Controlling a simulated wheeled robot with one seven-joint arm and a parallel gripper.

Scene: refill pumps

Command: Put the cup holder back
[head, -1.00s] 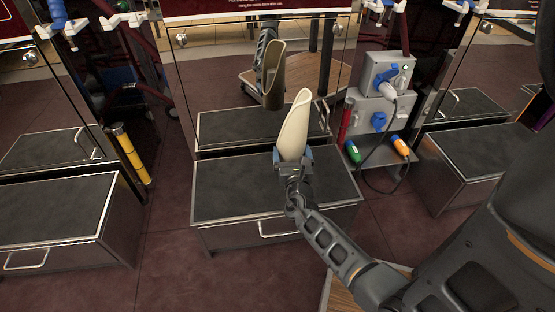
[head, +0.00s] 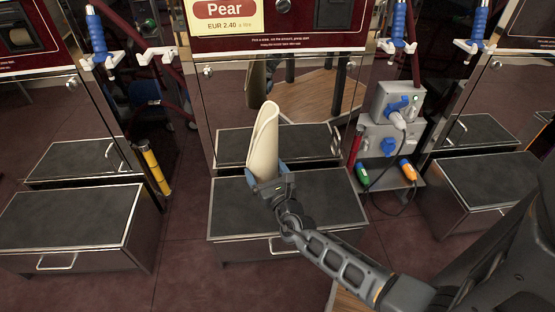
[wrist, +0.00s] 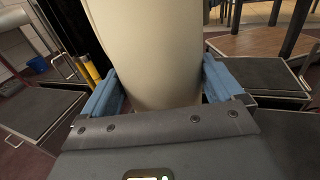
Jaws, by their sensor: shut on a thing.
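A cream-coloured cup holder (head: 264,146), a tall curved scoop-like piece, is held upright with a slight tilt in my gripper (head: 267,180). The blue fingers are shut on its lower end. In the wrist view the cup holder (wrist: 150,50) fills the middle between the two blue fingers of my gripper (wrist: 160,95). In the head view it stands in front of the glossy lower panel (head: 230,95) of the Pear pump, apart from the panel as far as I can see. Its base is partly hidden by the fingers.
A grey-topped step box (head: 325,200) with a handle stands below the pump. Another box (head: 65,215) is at left. A grey socket unit (head: 395,115) with blue plugs and cables is at right. A yellow-banded post (head: 153,168) stands at left.

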